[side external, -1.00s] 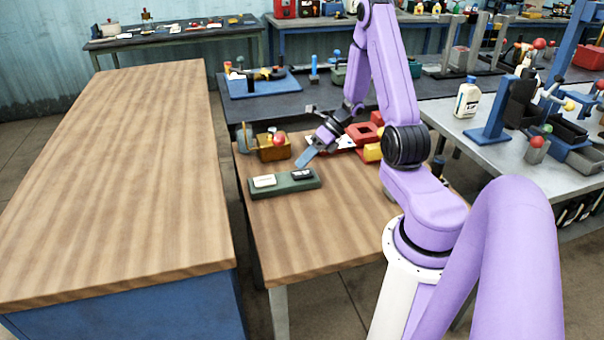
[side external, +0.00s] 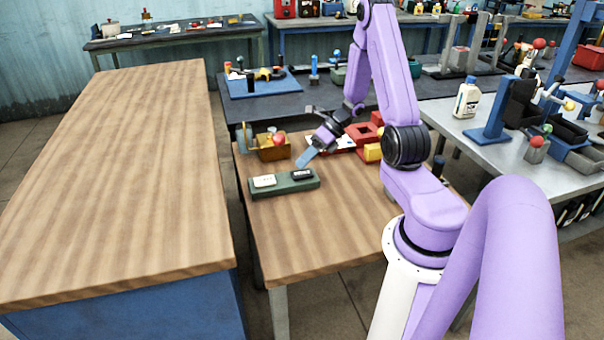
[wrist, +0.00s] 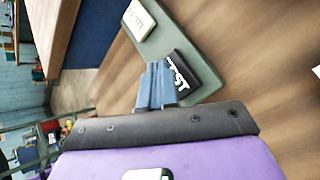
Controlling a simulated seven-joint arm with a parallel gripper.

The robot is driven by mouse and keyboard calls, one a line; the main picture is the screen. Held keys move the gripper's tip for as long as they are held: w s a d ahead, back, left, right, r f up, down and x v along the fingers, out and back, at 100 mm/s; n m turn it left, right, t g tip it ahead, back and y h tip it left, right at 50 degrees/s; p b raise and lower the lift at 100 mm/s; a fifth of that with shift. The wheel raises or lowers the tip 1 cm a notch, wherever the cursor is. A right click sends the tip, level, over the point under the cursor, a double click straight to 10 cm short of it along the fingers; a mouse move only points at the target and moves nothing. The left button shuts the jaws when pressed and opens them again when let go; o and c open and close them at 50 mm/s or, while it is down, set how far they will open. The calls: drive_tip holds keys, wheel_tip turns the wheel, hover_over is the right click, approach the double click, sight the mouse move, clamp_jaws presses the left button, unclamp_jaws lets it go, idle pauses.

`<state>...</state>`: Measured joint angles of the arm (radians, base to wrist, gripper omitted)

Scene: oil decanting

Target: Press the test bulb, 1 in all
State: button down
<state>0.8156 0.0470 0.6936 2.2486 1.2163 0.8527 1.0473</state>
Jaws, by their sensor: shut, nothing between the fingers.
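The black block (side external: 303,175) sits on the right part of a green base (side external: 284,187) on the wooden table. It carries white letters, partly hidden in the wrist view (wrist: 182,66), where "ST" can be read; I take it as the test bulb. A white block (side external: 264,181) sits on the left part of the same base. My gripper (side external: 302,164) is shut and empty, its blue fingers slanting down to the black block. In the wrist view the fingertips (wrist: 159,68) overlap the near edge of the black block. I cannot tell whether they touch it.
A brown box (side external: 272,151) with a red ball (side external: 279,139) stands behind the base. Red and yellow blocks (side external: 373,152) stand to the right, behind the gripper. The front of the wooden table (side external: 310,235) is clear.

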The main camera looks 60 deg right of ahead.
sight(305, 172)
drive_tip(key=shift+f, duration=0.1)
drive_tip(key=shift+f, duration=0.35)
drive_tip(key=shift+f, duration=0.4)
idle(0.8)
drive_tip(key=shift+r, duration=0.85)
drive_tip(key=shift+r, duration=0.1)
drive_tip(key=shift+r, duration=2.4)
